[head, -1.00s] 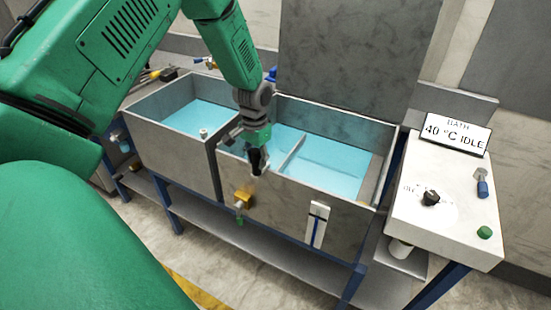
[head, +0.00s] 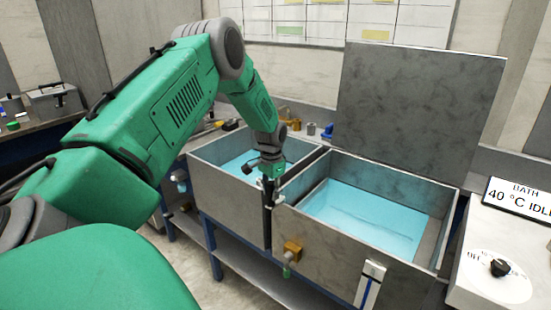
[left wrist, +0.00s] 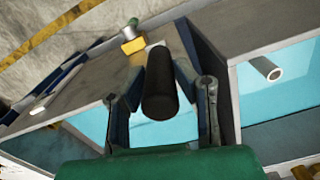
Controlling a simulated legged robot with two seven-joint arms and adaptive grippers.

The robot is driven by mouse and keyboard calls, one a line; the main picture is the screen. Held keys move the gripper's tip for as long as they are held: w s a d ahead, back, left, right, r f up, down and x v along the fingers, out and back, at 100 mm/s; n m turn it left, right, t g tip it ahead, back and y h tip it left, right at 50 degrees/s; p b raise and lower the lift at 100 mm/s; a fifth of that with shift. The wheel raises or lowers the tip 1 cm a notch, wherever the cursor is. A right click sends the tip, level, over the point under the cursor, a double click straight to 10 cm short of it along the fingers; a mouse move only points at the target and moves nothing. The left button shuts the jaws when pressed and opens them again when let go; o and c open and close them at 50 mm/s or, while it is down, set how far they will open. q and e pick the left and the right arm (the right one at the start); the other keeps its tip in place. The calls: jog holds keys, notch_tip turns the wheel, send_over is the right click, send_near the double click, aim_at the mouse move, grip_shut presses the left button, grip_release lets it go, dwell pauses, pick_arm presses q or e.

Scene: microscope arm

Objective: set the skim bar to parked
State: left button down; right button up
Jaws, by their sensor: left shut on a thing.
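My left gripper (head: 268,198) is at the front left corner of the right-hand bath tank, by the wall between the two tanks. In the left wrist view its fingers (left wrist: 160,105) are shut around a black cylindrical handle (left wrist: 160,85). The skim bar (head: 313,193) seems to be the thin pale strip close to the tank's left wall; the gripper partly hides its near end. The right tank (head: 345,250) holds blue liquid, open to the right of the bar. My right gripper is not in view.
A yellow valve (head: 292,250) and a white gauge strip (head: 370,284) are on the tank front. The left tank (head: 225,208) lies beside it. A raised grey lid (head: 415,105) stands behind. A control box with a dial (head: 499,268) is at the right.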

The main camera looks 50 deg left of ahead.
pick_arm(q)
jog(key=shift+s+a, duration=0.1)
jog(key=shift+a, duration=0.35)
jog(key=c, duration=1.3)
grip_release()
jog(key=shift+s+a, duration=0.1)
jog(key=shift+a, duration=0.15)
jog(key=shift+c, duration=0.2)
jog(key=shift+o, duration=0.2)
jog(key=shift+a+f, duration=0.15)
jog(key=shift+a, duration=0.1)
jog(key=shift+d, duration=0.4)
jog(key=shift+d+r, duration=0.25)
jog(key=shift+r, duration=0.25)
jog(key=r, duration=1)
jog(key=shift+w+a+r, duration=0.2)
jog(key=shift+a+r, duration=0.1)
jog(key=shift+r, duration=0.05)
jog(key=shift+d+r, duration=0.2)
jog(key=shift+r, duration=0.1)
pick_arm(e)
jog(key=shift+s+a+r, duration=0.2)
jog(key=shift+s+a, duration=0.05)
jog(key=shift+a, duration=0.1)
pick_arm(q)
jog(key=shift+f, duration=0.1)
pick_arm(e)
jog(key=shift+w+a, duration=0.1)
